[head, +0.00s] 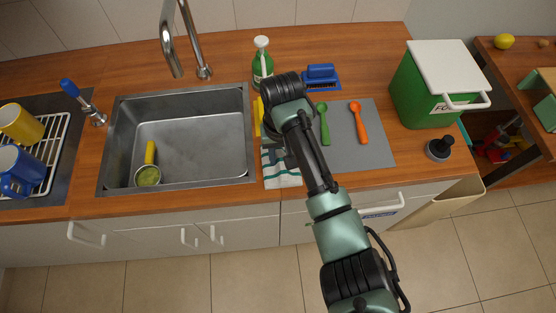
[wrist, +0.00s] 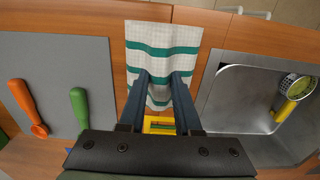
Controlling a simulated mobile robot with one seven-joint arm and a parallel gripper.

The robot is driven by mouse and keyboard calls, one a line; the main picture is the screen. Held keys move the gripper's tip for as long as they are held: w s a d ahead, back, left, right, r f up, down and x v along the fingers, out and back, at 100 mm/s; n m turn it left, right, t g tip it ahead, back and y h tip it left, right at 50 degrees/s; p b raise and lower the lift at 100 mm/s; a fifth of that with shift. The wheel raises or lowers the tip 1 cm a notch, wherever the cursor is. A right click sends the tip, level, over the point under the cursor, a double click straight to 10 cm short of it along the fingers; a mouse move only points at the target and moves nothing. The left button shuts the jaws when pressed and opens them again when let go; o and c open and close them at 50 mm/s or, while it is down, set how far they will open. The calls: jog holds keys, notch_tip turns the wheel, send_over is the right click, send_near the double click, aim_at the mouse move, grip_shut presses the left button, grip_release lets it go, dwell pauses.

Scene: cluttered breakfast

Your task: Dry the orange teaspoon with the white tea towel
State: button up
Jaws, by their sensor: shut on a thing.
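The white tea towel with green stripes (wrist: 163,35) is pinched between the two fingers of my gripper (wrist: 163,80) in the wrist view. In the head view the towel (head: 283,177) shows at the counter's front edge, right of the sink, partly hidden by my arm. My fingertips are hidden there. The orange teaspoon (head: 359,124) lies on the grey mat (head: 378,150), to the right of my arm and apart from the towel. In the wrist view the orange teaspoon (wrist: 26,105) lies at the left.
A green spoon (head: 324,124) lies on the mat between my arm and the orange teaspoon. A yellow object (wrist: 158,124) is close to my gripper. A green bottle (head: 262,62) and blue brush (head: 321,76) stand behind. The sink (head: 190,130) is left, a green bin (head: 425,90) right.

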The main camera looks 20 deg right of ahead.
grip_shut()
jog(key=shift+r, duration=0.1)
jog(key=shift+r+p, duration=2.45)
jog(key=shift+p, duration=0.3)
jog(key=shift+a, duration=0.1)
